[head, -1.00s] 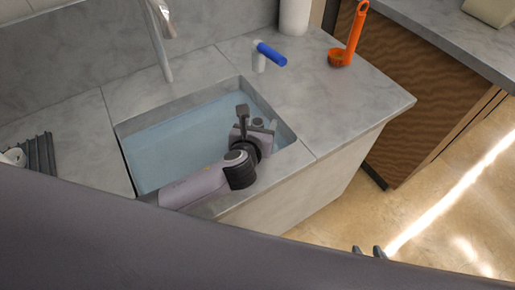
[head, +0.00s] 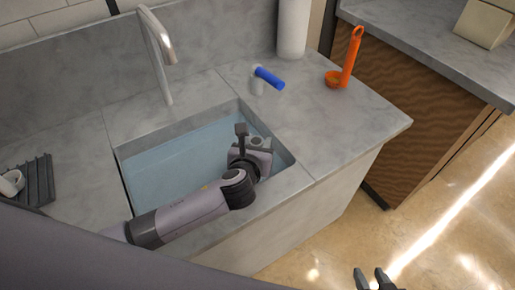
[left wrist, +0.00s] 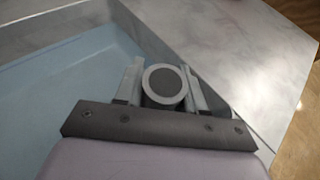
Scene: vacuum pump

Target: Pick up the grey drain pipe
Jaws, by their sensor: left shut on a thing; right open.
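The grey drain pipe (left wrist: 165,86) shows in the left wrist view as a round grey end with a dark centre. It stands between the two fingers of my left gripper (left wrist: 163,88), which is shut on it. In the head view my left gripper (head: 262,146) is low in the right corner of the sink (head: 165,142), and its own arm and hand mostly hide the pipe there. I cannot tell whether the pipe is clear of the sink bottom. My right gripper (head: 373,279) is open and empty at the bottom edge, over the floor.
A faucet (head: 160,40) stands behind the sink. A blue-handled white piece (head: 268,77), an orange ladle (head: 350,62) and a white cylinder (head: 293,27) stand on the counter to the right. A dark ribbed rack (head: 38,180) lies at left. Counter right of the sink is largely clear.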

